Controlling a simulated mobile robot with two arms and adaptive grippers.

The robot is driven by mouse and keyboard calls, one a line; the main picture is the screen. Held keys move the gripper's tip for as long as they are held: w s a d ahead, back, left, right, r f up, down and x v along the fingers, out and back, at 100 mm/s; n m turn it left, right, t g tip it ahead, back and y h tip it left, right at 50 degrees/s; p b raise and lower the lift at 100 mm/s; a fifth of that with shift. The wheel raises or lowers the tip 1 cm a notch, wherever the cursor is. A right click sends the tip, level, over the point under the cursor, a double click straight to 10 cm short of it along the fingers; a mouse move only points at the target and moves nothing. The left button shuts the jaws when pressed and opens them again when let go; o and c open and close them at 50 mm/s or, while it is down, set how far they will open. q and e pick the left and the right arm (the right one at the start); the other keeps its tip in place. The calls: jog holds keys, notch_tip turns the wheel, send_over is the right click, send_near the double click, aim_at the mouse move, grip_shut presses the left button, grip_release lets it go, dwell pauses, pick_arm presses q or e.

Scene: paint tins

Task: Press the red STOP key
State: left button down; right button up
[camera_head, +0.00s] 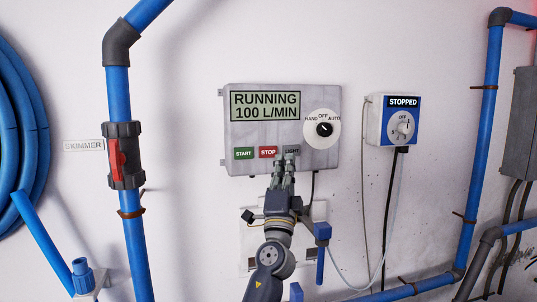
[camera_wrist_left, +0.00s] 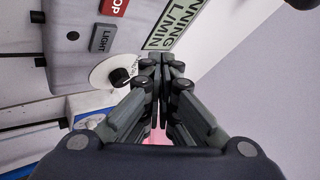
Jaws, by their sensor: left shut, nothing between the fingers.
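The red STOP key (camera_head: 268,152) is on the lower part of a grey control box (camera_head: 255,130) on the wall, between the green START key (camera_head: 244,153) and the grey LIGHT key (camera_head: 292,152). The box display (camera_head: 265,106) reads RUNNING 100 L/MIN. My left gripper (camera_head: 285,158) is shut and empty, its tips to the right of the STOP key and partly over the LIGHT key in the head view. In the left wrist view the STOP key (camera_wrist_left: 115,5) is cut by the top edge, and the gripper tips (camera_wrist_left: 162,60) are apart from it. I cannot tell whether they touch the box.
A HAND/OFF/AUTO dial (camera_head: 322,129) is at the box's right. A second box (camera_head: 393,120) reading STOPPED hangs further right with cables. A blue pipe (camera_head: 118,95) with a red-handled valve (camera_head: 118,155) runs at the left.

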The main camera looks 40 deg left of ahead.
aim_at(268, 152)
pick_arm(q)
jog(key=w+a+b, duration=0.5)
jog(key=a, duration=0.1)
jog(key=shift+w, duration=0.15)
jog(key=shift+a, duration=0.1)
dwell(0.7)
dwell(0.7)
jog(key=shift+w+a+b, duration=0.25)
jog(key=shift+a+b, duration=0.1)
jog(key=shift+b, duration=0.45)
